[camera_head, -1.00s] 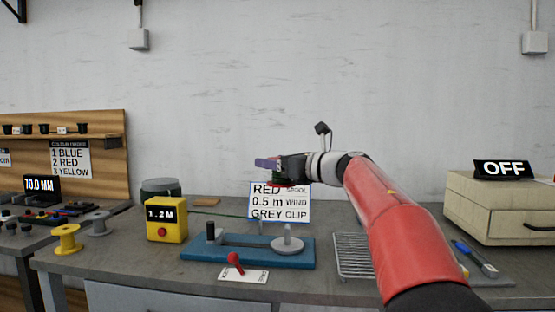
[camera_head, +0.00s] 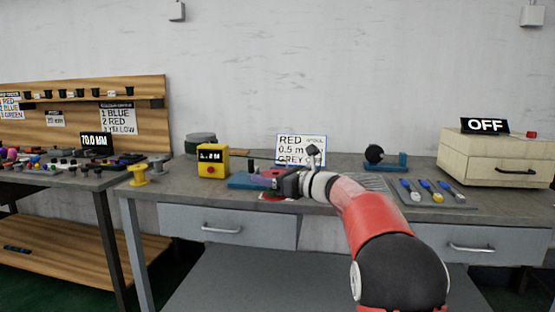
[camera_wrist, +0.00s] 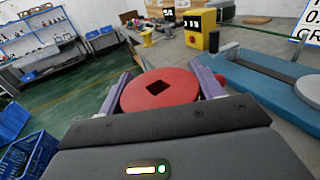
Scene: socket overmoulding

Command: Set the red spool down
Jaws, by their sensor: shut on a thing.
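The red spool (camera_wrist: 180,99) is in the wrist view, a round red flange with a square dark hole in its middle. It sits between the two purple fingers of my gripper (camera_wrist: 160,74), which is shut on it. In the head view my gripper (camera_head: 264,181) is over the front part of the workbench, in front of the blue winding fixture (camera_head: 240,181); the spool is mostly hidden there. In the wrist view the blue fixture (camera_wrist: 262,84) lies to the right of the spool, apart from it. The spool's underside is hidden.
A yellow counter box (camera_head: 213,163) stands left of the fixture. Yellow (camera_head: 138,175) and grey (camera_head: 158,169) spools stand at the bench's left end.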

